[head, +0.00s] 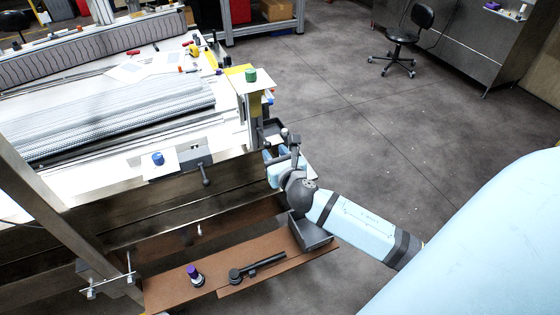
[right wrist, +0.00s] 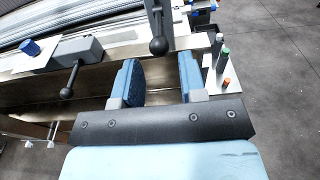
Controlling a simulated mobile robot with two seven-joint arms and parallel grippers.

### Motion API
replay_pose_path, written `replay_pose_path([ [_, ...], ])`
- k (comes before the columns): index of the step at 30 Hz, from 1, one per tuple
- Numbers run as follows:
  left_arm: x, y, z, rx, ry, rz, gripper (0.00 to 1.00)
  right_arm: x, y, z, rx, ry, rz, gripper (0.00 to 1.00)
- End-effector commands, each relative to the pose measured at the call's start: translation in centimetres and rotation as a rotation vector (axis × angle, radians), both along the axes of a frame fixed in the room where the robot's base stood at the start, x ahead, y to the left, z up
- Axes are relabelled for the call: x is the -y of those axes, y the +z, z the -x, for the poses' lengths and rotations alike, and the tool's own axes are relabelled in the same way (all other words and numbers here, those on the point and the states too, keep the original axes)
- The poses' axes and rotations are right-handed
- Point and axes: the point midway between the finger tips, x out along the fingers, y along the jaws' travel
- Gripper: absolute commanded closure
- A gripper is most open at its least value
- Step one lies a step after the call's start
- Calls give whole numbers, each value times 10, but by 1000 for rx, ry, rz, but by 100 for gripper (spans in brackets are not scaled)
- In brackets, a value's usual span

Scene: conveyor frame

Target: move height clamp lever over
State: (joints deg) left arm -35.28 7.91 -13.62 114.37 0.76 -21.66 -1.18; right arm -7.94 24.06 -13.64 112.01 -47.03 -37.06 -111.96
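Two dark levers with ball ends show at the conveyor frame; I cannot tell by name which is the height clamp lever. One lever (right wrist: 157,25) hangs just beyond and between my right gripper's fingertips in the right wrist view, its ball end low; in the head view this lever (head: 296,145) is close beside the gripper. The other lever (head: 206,174) hangs from a grey block left of the gripper, and also shows in the right wrist view (right wrist: 71,80). My right gripper (head: 284,160) is open, its blue fingers (right wrist: 161,70) apart with nothing between them. My left gripper is out of view.
A brown shelf (head: 165,291) below holds a purple-topped item (head: 194,275), a black tool (head: 255,268) and a grey open bin (head: 311,234). A blue knob (head: 158,158) sits on a white plate. A green knob (head: 251,75) stands behind. Open floor lies right.

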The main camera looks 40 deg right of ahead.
Motion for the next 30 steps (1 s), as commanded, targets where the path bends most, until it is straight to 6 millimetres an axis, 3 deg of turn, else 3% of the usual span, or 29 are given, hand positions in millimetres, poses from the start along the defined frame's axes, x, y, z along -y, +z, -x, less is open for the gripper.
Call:
replay_pose_path([
  [8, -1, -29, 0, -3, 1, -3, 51, 10, -9, -42, 3, -1, -2, 62],
  [12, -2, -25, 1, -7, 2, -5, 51, 9, -5, -38, -1, 0, -2, 89],
  [20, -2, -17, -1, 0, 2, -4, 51, 9, 0, -38, 0, 1, -2, 89],
  [30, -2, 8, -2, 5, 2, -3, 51, 10, 20, -41, 1, 1, -2, 89],
])
